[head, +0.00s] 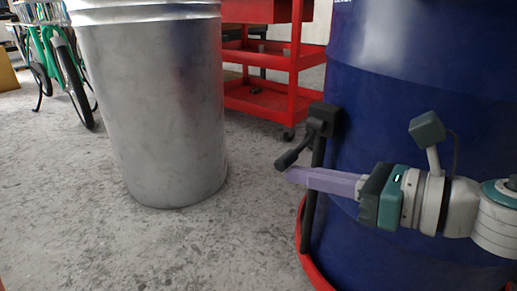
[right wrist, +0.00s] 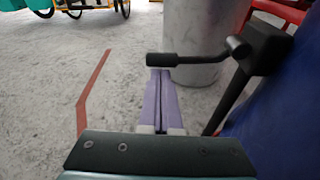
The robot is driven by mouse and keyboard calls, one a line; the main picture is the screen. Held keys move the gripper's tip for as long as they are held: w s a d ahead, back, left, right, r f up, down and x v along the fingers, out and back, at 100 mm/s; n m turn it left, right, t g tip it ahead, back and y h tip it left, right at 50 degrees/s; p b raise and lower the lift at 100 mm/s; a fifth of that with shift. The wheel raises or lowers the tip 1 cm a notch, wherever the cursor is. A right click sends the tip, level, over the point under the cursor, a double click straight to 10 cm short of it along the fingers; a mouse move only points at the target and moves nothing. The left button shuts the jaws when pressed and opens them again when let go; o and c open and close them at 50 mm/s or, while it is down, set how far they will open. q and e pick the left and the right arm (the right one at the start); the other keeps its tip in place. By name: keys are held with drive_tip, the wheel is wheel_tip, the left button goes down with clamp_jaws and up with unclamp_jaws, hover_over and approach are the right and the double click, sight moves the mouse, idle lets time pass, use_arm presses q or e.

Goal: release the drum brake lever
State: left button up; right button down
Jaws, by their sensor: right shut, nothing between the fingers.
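The drum brake lever (head: 293,153) is a black handle with a thick grip, jutting left from a black bracket (head: 324,119) on a dark post beside the blue drum (head: 410,80). In the right wrist view the lever (right wrist: 190,58) runs across just beyond my fingertips. My right gripper (head: 287,175) is shut and empty, its purple fingers just below the lever grip in the head view. In the right wrist view the fingertips (right wrist: 160,72) meet near the grip's left end. I cannot tell whether they touch it. My left gripper is not in view.
A metal bin (head: 150,110) stands left of the lever. A red shelf cart (head: 265,95) is behind. A red ring (head: 312,270) runs round the drum's base. A green bike (head: 60,60) stands at the far left. The grey floor between is clear.

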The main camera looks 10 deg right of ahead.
drive_tip(key=shift+a+r, duration=0.1)
drive_tip(key=shift+r, duration=0.2)
drive_tip(key=shift+r+m+g+y+p, duration=0.2)
drive_tip(key=shift+r+m+y+p, duration=0.2)
drive_tip(key=shift+r+m+p, duration=1.05)
drive_tip(key=shift+r+m+g+y+p, duration=0.2)
drive_tip(key=shift+r+m+y+p, duration=0.2)
drive_tip(key=shift+r+m+p, duration=1)
drive_tip(key=shift+r, duration=0.15)
